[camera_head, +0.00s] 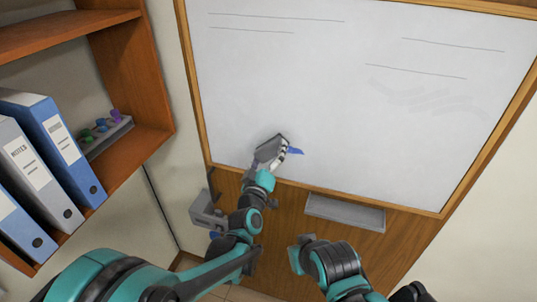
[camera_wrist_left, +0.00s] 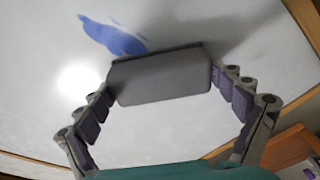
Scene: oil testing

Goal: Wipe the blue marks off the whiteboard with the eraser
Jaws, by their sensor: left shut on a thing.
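The whiteboard (camera_head: 340,100) hangs on the wall in a wooden frame. A blue mark (camera_head: 296,151) shows near its lower left, just right of my left gripper; in the left wrist view the blue mark (camera_wrist_left: 114,38) is larger, left of and above the eraser. My left gripper (camera_head: 270,158) is shut on the grey eraser (camera_head: 268,145). The eraser also shows between the fingers in the left wrist view (camera_wrist_left: 160,78), at or close to the board; whether it touches cannot be told. My right arm is low at the bottom, its gripper not clearly seen.
A grey tray (camera_head: 345,211) is fixed to the wood panel below the board. A wooden shelf (camera_head: 150,150) with blue and grey binders (camera_head: 50,145) and a rack of coloured items (camera_head: 103,136) stands at the left. A grey wall device (camera_head: 207,212) sits below the board's left corner.

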